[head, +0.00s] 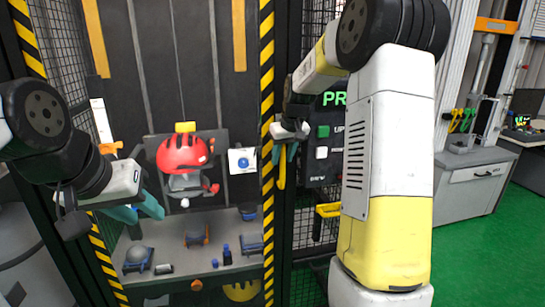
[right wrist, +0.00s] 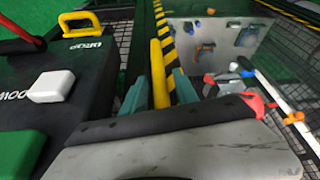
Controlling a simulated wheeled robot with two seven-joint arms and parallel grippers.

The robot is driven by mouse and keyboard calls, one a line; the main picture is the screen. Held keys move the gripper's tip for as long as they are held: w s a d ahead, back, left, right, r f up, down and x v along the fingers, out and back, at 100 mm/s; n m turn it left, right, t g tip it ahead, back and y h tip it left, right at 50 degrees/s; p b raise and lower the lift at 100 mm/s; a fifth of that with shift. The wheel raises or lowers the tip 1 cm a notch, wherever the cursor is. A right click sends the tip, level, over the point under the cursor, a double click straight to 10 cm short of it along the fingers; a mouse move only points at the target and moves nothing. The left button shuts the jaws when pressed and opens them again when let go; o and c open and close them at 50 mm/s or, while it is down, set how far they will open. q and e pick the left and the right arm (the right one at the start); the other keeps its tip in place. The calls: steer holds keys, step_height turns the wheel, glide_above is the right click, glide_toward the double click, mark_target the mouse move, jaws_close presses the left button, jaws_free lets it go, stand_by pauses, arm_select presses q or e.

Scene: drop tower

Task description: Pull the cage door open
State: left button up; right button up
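The cage door's yellow upright handle (head: 281,171) is beside the yellow-and-black striped post in the head view. It also shows as a yellow bar in the right wrist view (right wrist: 159,76). My right gripper (head: 285,153) is at the handle, with one teal finger on each side of it. In the right wrist view the fingers (right wrist: 158,90) look apart, with the bar between them; firm contact cannot be seen. My left gripper (head: 138,209) is open and empty at the left, in front of the cage. The door's edges are partly hidden by my arms.
Inside the cage are a red helmet (head: 182,152) on a carriage and several small items on a grey floor plate (head: 190,228). A control panel (head: 322,140) with green and white buttons stands right of the post. Green floor (head: 490,245) is clear at right.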

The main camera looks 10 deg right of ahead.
jaws_close()
stand_by(1.2)
